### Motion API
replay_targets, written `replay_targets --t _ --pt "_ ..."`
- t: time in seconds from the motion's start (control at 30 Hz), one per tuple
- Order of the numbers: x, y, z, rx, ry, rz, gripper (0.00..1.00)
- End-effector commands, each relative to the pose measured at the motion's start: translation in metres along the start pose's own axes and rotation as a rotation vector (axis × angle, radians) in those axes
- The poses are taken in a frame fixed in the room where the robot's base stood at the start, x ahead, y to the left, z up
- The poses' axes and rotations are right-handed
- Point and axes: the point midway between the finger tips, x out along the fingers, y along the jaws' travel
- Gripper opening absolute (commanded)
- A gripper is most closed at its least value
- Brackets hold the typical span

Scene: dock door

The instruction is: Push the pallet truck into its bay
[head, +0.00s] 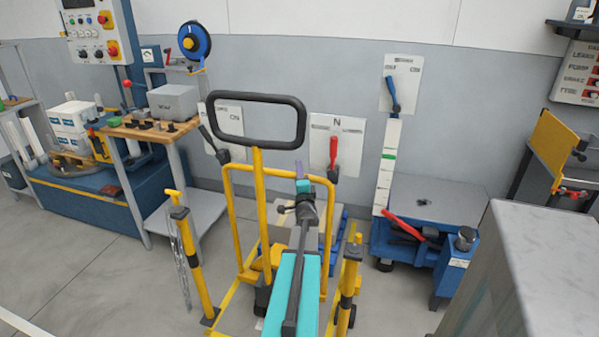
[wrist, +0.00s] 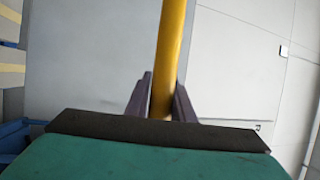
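The pallet truck has a yellow tubular frame (head: 234,222) and a yellow post with a black loop handle (head: 256,97) in the head view. My gripper (head: 299,172) is at the right part of the frame's upper crossbar. In the wrist view, a yellow bar (wrist: 172,50) runs between the two purple fingers of my gripper (wrist: 164,84), with no clear gap on either side. It looks shut on this bar. Yellow posts stand left (head: 194,262) and right (head: 349,282), with a yellow floor line at the left. My arm hides part of the truck's lower body.
A workbench (head: 150,128) with a grey box stands at the left. A wall lever panel marked N (head: 337,145) is behind the truck. A blue and grey unit with a red lever (head: 404,226) stands right of it. A grey block (head: 555,255) fills the near right. Open floor lies left.

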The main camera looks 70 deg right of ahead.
Motion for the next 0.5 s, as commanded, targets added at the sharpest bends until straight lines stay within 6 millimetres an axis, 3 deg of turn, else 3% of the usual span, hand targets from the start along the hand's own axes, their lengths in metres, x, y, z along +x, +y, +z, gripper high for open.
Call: replay_targets --t 0.27,0.5 --pt "0.001 0.000 -0.001 0.000 0.001 0.000 0.00" --pt "0.017 0.002 -0.008 -0.001 0.002 0.000 0.00"
